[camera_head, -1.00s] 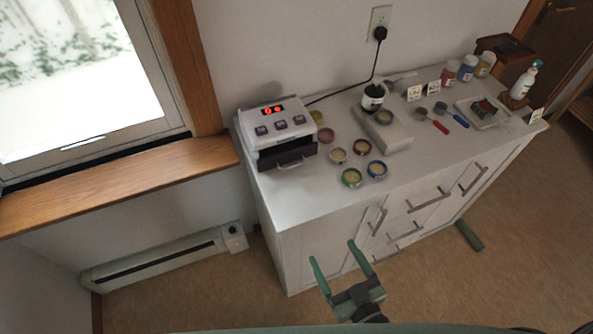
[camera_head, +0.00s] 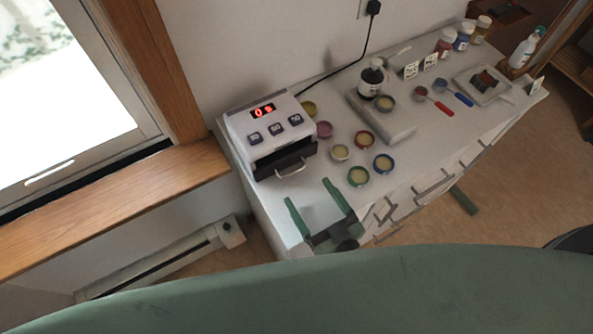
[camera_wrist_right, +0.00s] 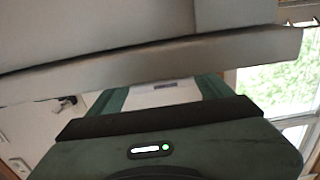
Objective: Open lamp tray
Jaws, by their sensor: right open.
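The lamp (camera_head: 268,125) is a white box with a red display and several dark buttons, at the left end of the white cabinet top. Its dark tray (camera_head: 284,160) sits in the lower front, with a pale handle (camera_head: 291,171) on its face. The tray looks shut or nearly so. My right gripper (camera_head: 308,192) has green fingers, is open and empty, and is in front of and below the handle, apart from it. In the right wrist view its fingers (camera_wrist_right: 160,92) are partly hidden behind a pale slab edge. My left gripper is not in view.
Several small round pots (camera_head: 358,176) stand right of the lamp. A grey rest (camera_head: 381,118), a dark-and-white pot (camera_head: 371,82), brushes (camera_head: 434,100) and a tray of colours (camera_head: 484,84) lie further right. A wooden window sill (camera_head: 120,205) is at the left.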

